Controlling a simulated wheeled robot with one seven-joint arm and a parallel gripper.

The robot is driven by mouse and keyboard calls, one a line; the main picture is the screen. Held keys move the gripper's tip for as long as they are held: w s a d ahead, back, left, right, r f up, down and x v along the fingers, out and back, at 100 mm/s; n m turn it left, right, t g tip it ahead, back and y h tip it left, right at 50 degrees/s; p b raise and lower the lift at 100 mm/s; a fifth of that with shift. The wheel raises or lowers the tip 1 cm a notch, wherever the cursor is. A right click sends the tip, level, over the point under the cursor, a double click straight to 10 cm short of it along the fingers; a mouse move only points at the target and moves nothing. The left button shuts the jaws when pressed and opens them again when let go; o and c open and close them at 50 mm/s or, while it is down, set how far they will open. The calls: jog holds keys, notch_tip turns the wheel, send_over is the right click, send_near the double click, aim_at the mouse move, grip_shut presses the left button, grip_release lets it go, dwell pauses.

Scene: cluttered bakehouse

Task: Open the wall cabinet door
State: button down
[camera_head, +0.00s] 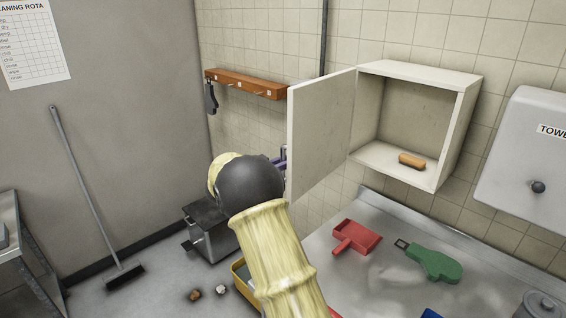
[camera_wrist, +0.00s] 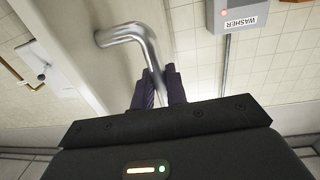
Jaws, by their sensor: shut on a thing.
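The white wall cabinet (camera_head: 463,105) hangs on the tiled wall with its door (camera_head: 318,128) swung wide open to the left. A tan brush-like block (camera_head: 411,160) lies on the cabinet floor. My gripper (camera_head: 284,156) is at the door's outer edge, mostly hidden behind my arm in the head view. In the wrist view my gripper (camera_wrist: 160,88) is shut on the bent metal handle (camera_wrist: 135,36), its dark fingers on both sides of the bar. The door's face (camera_wrist: 75,30) fills the upper left there.
Below the cabinet is a metal counter (camera_head: 375,285) with a red dustpan (camera_head: 357,237) and a green scoop-like tool (camera_head: 434,263). A towel dispenser (camera_head: 525,150) hangs at the right. A wooden peg rail (camera_head: 245,83) is behind the door; a broom (camera_head: 88,200) leans left.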

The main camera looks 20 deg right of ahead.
jog(key=shift+d+r, duration=0.1)
jog(key=c, duration=1.5)
grip_release()
jog(key=shift+a, duration=0.25)
jog(key=b+v, duration=0.5)
jog(key=v, duration=1.2)
jog(key=shift+b, duration=0.3)
jog(key=shift+w+d, duration=0.1)
